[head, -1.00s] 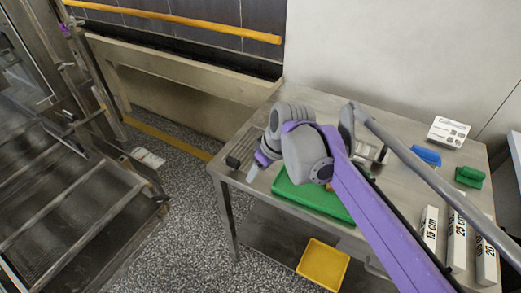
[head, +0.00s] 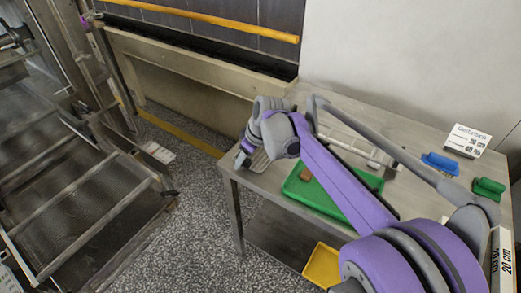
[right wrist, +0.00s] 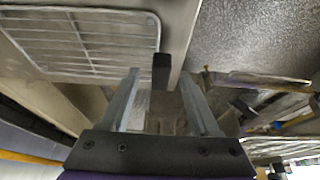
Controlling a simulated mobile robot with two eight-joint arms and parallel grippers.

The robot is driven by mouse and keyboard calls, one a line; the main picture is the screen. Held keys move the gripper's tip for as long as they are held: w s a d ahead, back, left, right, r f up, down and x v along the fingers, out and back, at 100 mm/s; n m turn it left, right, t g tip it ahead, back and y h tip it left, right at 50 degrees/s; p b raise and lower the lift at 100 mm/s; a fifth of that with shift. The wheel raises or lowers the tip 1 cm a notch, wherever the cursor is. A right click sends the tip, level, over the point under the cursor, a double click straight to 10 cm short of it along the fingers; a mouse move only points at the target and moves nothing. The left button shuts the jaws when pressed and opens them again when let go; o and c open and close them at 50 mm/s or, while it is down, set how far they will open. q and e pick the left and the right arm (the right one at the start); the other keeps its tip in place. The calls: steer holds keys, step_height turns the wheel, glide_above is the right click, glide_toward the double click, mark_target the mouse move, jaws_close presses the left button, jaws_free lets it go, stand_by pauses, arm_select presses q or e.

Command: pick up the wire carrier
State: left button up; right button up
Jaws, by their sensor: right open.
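My left gripper is not in view.
The table (head: 412,188) bears a green tray (head: 362,181) with a brown block (head: 306,174), a blue brush (head: 440,164), a green brush (head: 489,188) and a white card (head: 466,140). A yellow bin (head: 322,265) sits below. A mesh conveyor (head: 85,185) stands left across the open floor.

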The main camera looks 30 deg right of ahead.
steer(key=shift+w+a+f, duration=0.1)
steer(key=shift+w+f, duration=0.05)
steer(key=shift+f, duration=0.35)
jaws_close()
